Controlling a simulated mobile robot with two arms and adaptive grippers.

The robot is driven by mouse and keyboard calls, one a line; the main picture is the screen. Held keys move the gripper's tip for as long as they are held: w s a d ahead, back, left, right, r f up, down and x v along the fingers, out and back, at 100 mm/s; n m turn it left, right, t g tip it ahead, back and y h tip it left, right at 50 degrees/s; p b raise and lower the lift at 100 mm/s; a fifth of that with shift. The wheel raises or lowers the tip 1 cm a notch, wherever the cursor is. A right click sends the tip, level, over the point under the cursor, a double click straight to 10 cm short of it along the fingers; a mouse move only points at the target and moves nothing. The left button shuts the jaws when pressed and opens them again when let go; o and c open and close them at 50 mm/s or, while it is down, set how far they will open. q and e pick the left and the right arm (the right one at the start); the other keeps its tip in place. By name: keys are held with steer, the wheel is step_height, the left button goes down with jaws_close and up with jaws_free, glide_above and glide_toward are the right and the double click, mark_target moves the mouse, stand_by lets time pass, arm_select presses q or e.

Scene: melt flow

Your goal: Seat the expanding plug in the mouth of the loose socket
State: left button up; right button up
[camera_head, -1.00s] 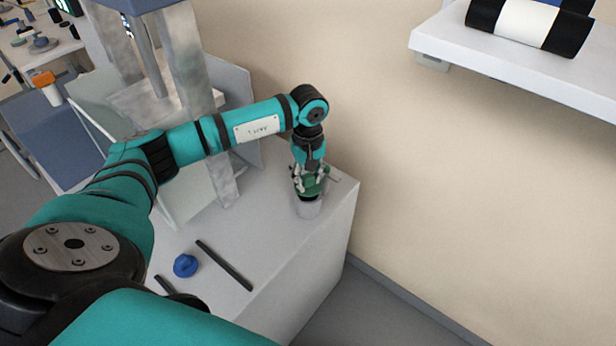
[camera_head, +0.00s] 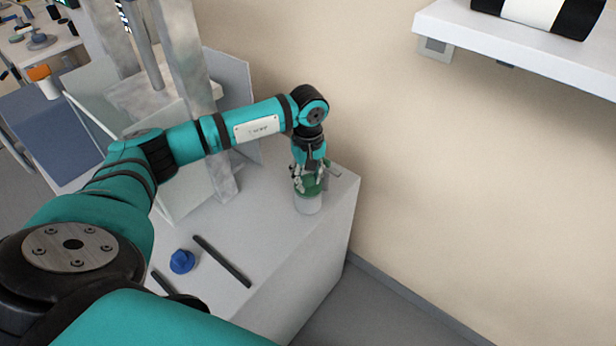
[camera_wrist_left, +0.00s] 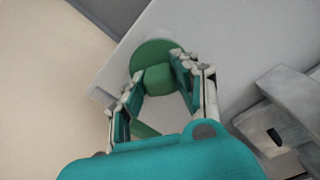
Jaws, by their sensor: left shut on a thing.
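The green expanding plug (camera_head: 307,190) is at the far right end of the white bench, at the top of the pale cylindrical loose socket (camera_head: 307,206). My left gripper (camera_head: 308,180) points down and is shut on the plug. In the left wrist view, my left gripper (camera_wrist_left: 155,88) has its fingers either side of the plug's green knob, above its wide green disc (camera_wrist_left: 150,52). The disc hides the socket's mouth, so I cannot tell how deep the plug sits. My right gripper is in neither view.
On the white bench (camera_head: 275,230) lie a blue knobbed piece (camera_head: 181,261) and a dark bar (camera_head: 222,261). A grey-framed apparatus (camera_head: 190,70) stands behind my left arm. A wall is close on the right, with a white shelf (camera_head: 520,50) higher up.

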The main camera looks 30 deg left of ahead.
mark_target(308, 176)
arm_select(q)
steer(key=shift+f, duration=0.3)
steer(key=o, duration=1.1)
step_height(308, 176, up, 12)
steer(key=shift+r, duration=0.1)
steer(key=o, duration=0.9)
steer(key=shift+o, duration=0.2)
